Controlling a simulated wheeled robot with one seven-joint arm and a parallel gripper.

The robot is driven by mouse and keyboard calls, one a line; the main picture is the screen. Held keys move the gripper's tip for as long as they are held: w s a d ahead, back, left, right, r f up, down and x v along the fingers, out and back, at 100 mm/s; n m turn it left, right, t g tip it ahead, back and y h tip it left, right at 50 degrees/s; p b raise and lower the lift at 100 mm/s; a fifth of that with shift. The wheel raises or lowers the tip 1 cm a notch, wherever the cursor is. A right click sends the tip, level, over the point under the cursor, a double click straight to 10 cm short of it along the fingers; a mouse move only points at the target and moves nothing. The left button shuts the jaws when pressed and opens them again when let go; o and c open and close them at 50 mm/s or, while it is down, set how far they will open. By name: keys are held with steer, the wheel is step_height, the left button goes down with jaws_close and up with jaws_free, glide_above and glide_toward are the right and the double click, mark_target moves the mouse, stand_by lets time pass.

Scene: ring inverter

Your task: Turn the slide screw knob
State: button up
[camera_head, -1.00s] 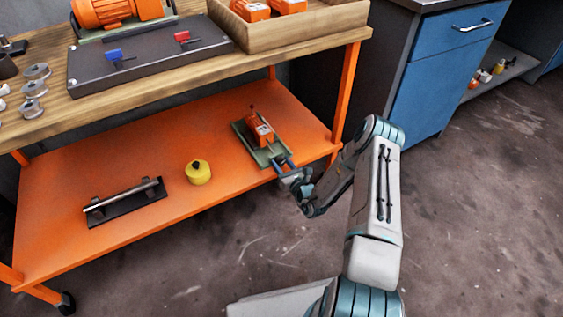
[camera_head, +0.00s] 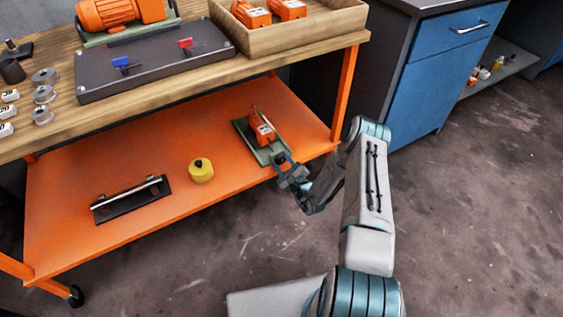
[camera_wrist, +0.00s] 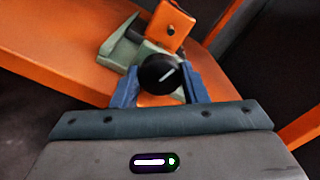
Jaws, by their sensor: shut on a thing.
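The slide screw knob is a round black knob (camera_wrist: 161,75) with a white line on its face. In the wrist view it sits between the two blue fingers of my gripper (camera_wrist: 160,88), which are shut on it. In the head view my gripper (camera_head: 283,163) is at the front end of the green slide base (camera_head: 263,153), and the knob is hidden there. An orange block (camera_head: 263,130) stands on the green base. It also shows in the wrist view (camera_wrist: 166,27), with a dark hole in its face.
The green base is on the orange lower shelf (camera_head: 110,172) of the cart, near its right front edge. A yellow round object (camera_head: 201,171) and a black plate with a bar (camera_head: 130,199) lie to the left. The wooden top (camera_head: 215,70) overhangs the back of the shelf.

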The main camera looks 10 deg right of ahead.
steer(key=shift+s+f+n, duration=0.1)
steer(key=shift+n, duration=0.2)
steer(key=o, duration=0.7)
steer(key=p+v, duration=0.3)
steer(key=v, duration=1)
steer(key=shift+s, duration=0.35)
steer(key=shift+d, duration=0.1)
